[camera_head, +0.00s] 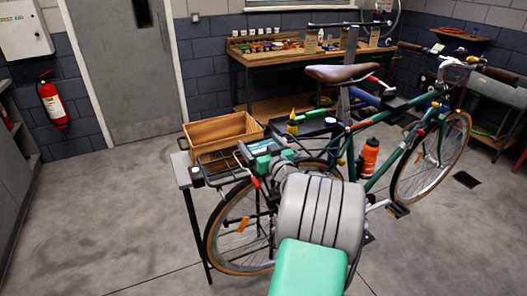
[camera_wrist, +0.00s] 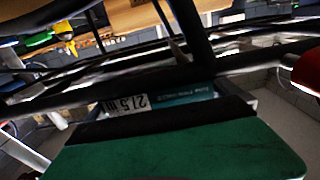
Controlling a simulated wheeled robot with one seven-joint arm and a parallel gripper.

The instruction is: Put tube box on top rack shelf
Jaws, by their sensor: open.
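In the wrist view, a box face with a white and teal label (camera_wrist: 158,100) reading "27.5 in" upside down shows just beyond the green, black-edged part of my gripper (camera_wrist: 160,122). I take it as the tube box; most of it is hidden. In the head view, my gripper (camera_head: 264,158) is over the small bench by the bike's rear wheel, right of the wooden crate. It is open; whether it touches the box I cannot tell. A grey shelf unit (camera_head: 14,165) stands at the far left edge, only partly in view; I cannot tell whether it is the rack.
The wooden crate (camera_head: 222,131) sits on the small bench. The green bicycle (camera_head: 352,150) stands close right of my gripper, and its dark tubes cross the wrist view. A workbench (camera_head: 300,53) with small items is at the back. The floor (camera_head: 105,205) at left is clear.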

